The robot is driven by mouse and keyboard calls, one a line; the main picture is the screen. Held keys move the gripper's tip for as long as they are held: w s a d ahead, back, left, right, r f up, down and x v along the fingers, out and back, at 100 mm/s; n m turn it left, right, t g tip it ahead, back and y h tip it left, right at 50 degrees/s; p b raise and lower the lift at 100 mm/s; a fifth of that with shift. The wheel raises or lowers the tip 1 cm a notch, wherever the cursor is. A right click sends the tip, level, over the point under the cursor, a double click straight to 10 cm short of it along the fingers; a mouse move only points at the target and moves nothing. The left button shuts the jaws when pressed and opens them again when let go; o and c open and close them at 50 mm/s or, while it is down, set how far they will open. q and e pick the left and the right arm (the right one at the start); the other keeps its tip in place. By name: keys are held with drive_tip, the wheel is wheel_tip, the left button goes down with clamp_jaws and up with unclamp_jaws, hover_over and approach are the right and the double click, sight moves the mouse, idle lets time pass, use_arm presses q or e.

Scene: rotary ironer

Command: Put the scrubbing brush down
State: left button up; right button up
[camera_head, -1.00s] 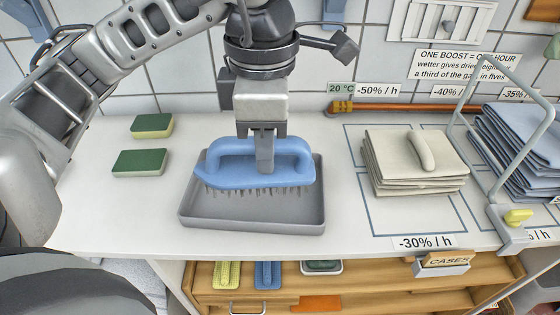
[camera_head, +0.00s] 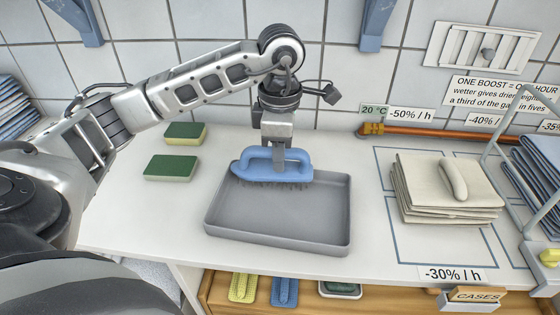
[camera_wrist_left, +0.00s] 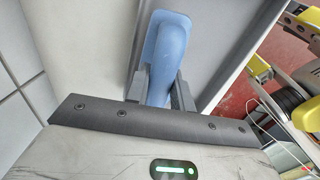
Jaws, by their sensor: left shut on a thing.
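A blue scrubbing brush (camera_head: 257,168) with a loop handle and dark bristles is at the far left part of a grey tray (camera_head: 280,236). My left gripper (camera_head: 277,158) comes down from above and is shut on the brush's handle. The brush also shows between the fingers in the left wrist view (camera_wrist_left: 168,50). The bristles point down toward the tray's back area; whether they touch its floor I cannot tell. The rest of the tray is empty. My right gripper is not in view.
Two green and yellow sponges (camera_head: 170,168) lie left of the tray. A stack of cream cloths (camera_head: 445,190) lies to the right, with folded blue cloths (camera_head: 540,165) beyond a metal frame. A copper pipe (camera_head: 450,133) runs along the tiled wall.

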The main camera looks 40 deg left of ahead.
use_arm(q)
drive_tip(key=shift+f, duration=1.4)
drive_tip(key=o, duration=0.9)
wheel_tip(320, 180, up, 12)
drive_tip(key=shift+d+r+p, duration=0.15)
drive_tip(key=shift+p, duration=0.3)
drive_tip(key=shift+s, duration=0.1)
